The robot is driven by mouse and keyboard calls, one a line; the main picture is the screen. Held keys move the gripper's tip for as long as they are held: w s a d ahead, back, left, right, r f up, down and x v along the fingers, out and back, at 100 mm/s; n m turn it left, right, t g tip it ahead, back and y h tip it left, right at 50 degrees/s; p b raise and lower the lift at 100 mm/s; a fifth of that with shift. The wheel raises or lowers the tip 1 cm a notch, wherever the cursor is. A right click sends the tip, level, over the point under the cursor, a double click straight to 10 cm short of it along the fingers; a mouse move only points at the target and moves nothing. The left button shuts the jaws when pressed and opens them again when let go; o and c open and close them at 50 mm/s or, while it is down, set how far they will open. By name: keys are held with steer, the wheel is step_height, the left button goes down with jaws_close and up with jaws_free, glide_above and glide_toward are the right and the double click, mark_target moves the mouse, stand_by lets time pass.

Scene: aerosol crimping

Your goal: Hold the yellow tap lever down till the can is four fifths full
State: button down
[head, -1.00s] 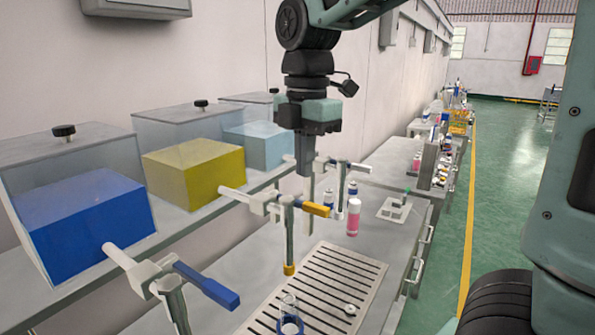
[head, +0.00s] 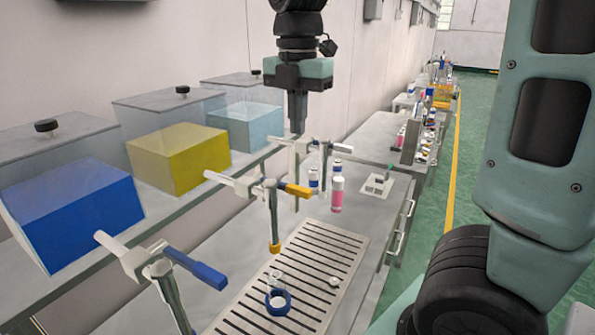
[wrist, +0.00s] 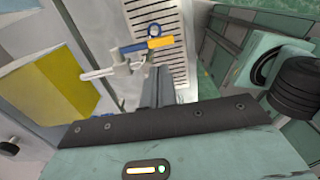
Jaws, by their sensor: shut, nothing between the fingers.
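The yellow tap lever (head: 296,190) sticks out to the right from the middle tap, whose yellow-tipped spout (head: 275,248) points down. It also shows in the wrist view (wrist: 161,43). A small clear can (head: 276,279) stands in a blue ring (head: 278,302) on the slotted drip tray (head: 318,240), below the spout in the picture. No liquid stream shows, and the can's fill level is too small to tell. My gripper (head: 297,130) is shut and empty, pointing down above and behind the yellow lever, apart from it.
The blue-lever tap (head: 200,270) stands at the near left; another tap (head: 305,147) stands behind the middle one. Blue (head: 75,215), yellow (head: 178,157) and pale blue (head: 245,127) tanks line the shelf. A pink bottle (head: 337,194) stands beyond the tray.

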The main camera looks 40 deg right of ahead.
mark_target(297, 187)
step_height(297, 187, down, 11)
steer(key=p, duration=0.3)
steer(key=shift+f, duration=0.2)
